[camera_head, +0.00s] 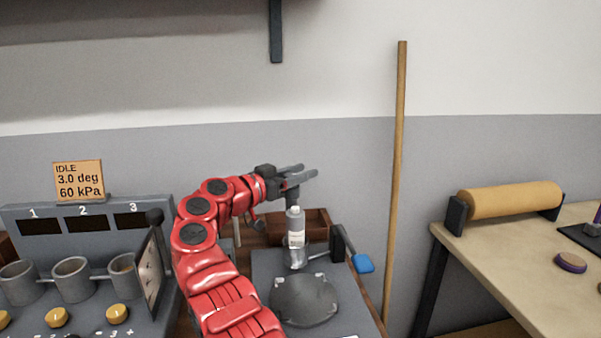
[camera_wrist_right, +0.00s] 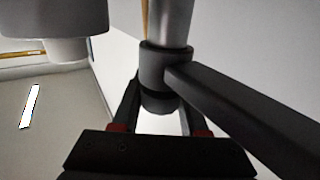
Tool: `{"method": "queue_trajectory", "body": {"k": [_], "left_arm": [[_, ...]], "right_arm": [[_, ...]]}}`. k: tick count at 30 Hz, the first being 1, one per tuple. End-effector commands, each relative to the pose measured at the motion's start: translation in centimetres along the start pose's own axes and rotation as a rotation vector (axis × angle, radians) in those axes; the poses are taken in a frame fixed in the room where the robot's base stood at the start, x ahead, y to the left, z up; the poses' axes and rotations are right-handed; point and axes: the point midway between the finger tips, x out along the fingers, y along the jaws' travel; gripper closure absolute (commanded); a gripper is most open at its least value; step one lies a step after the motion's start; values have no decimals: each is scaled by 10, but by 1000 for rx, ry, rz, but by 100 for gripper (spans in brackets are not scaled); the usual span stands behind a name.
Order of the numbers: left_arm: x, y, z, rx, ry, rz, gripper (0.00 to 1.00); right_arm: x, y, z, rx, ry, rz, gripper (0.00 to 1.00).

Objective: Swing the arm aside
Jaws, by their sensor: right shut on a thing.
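My right gripper (camera_head: 294,177) is at the end of my red arm, above a grey work plate (camera_head: 270,262). In the right wrist view, its fingers (camera_wrist_right: 158,105) are shut around a dark collared post (camera_wrist_right: 165,68). A dark straight bar (camera_wrist_right: 245,115) runs from the post's collar to the lower right. My left gripper is out of view.
A console (camera_head: 68,222) with several cups and yellow knobs stands at the left. A brown tray (camera_head: 316,222) is behind the plate. A wooden pole (camera_head: 397,170) leans on the wall. A bench (camera_head: 525,265) with a tan roll (camera_head: 510,199) is at the right.

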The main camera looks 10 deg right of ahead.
Motion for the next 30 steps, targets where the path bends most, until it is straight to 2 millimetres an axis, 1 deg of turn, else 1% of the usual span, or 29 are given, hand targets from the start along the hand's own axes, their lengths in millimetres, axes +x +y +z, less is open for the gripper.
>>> {"method": "queue_trajectory", "body": {"k": [1,5,6,14,17,25,30], "left_arm": [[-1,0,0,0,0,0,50],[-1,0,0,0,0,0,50],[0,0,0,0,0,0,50],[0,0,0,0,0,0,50],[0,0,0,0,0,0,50],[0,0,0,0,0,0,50],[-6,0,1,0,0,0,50]], "right_arm": [[-1,0,6,-7,-8,2,51],[0,0,4,-4,-5,1,28],[0,0,3,-4,-5,1,26],[0,0,1,-1,-2,0,26],[0,0,-4,0,-2,0,26],[0,1,-35,-1,-3,2,26],[-8,6,-32,-1,-2,-1,26]]}}
